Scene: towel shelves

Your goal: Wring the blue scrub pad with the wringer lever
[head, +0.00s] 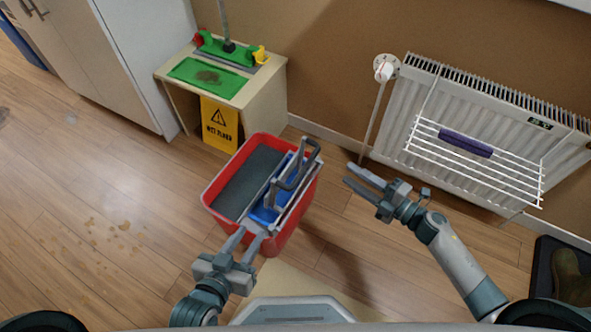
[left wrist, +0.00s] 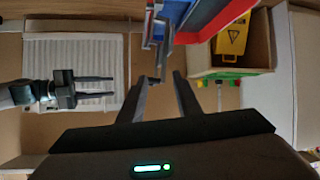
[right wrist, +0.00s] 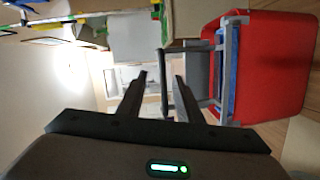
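A red bucket (head: 212,198) stands on the floor with a grey wringer frame (head: 305,190) at its right side. Blue material (head: 262,213) shows inside the wringer; I cannot tell how much of it is the scrub pad. The grey wringer lever (head: 274,191) stands up above it. My left gripper (head: 250,236) is open at the bucket's near edge, its fingers pointing toward the wringer. My right gripper (head: 355,174) is open and empty, right of the bucket and apart from the lever. In the right wrist view, a grey lever bar (right wrist: 163,75) appears between the fingertips, farther off.
A small table (head: 262,92) with green items and a yellow wet-floor sign (head: 220,124) stands behind the bucket. A radiator (head: 400,120) with a wire rack (head: 480,172) holding a purple pad (head: 465,143) is at right. Brown spots (head: 122,226) mark the floor at left.

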